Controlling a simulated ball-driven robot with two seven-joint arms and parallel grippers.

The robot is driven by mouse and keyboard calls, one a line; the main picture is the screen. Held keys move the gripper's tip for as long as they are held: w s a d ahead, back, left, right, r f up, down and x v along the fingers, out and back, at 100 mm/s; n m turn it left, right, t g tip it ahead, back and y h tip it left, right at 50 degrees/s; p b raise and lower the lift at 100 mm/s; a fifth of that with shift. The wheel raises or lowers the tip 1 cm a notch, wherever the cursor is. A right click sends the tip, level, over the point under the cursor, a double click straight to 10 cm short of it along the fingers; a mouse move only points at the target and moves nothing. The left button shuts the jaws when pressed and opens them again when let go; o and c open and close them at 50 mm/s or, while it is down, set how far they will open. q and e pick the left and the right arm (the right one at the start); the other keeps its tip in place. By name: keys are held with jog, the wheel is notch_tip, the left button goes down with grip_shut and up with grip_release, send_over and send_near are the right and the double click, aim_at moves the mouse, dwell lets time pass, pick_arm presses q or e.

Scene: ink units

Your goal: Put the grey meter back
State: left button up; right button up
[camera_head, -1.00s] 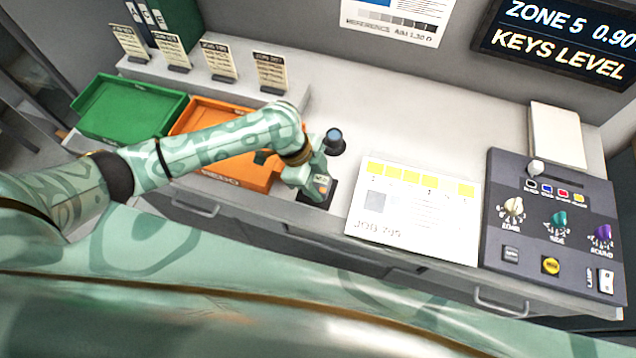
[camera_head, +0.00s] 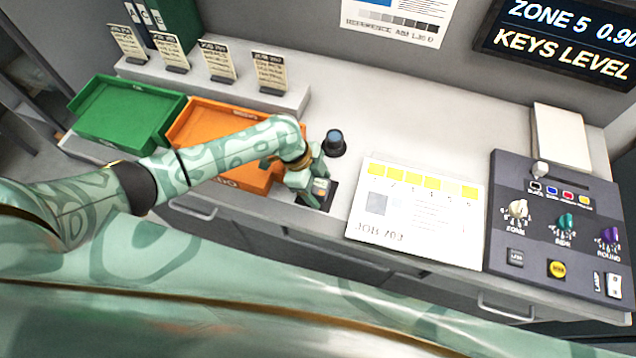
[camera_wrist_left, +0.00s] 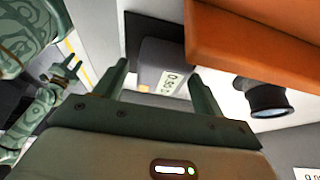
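The grey meter (camera_wrist_left: 162,62) has a pale label or display with digits and sits by a dark pad (camera_wrist_left: 150,30) in the left wrist view. In the head view the meter (camera_head: 320,187) is on the dark pad (camera_head: 329,198) at the bench's front edge, partly hidden by my left gripper (camera_head: 306,184). My left gripper (camera_wrist_left: 160,82) is open, its fingers apart with the meter between and beyond them. Contact cannot be told. My right gripper (camera_wrist_left: 65,70) shows small in the left wrist view with fingers apart; it is outside the head view.
An orange tray (camera_head: 180,130) and a green tray (camera_head: 85,122) stand left of the pad. A dark round-topped pot (camera_head: 334,142) is just behind it. A job sheet (camera_head: 405,235) and control panel (camera_head: 553,205) lie right.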

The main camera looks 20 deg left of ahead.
pick_arm(q)
jog(key=shift+a+r, duration=0.1)
jog(key=shift+r, duration=0.25)
jog(key=p+v, duration=0.2)
jog(key=v, duration=0.9)
jog(key=shift+r, duration=0.3)
jog(key=shift+f, duration=0.15)
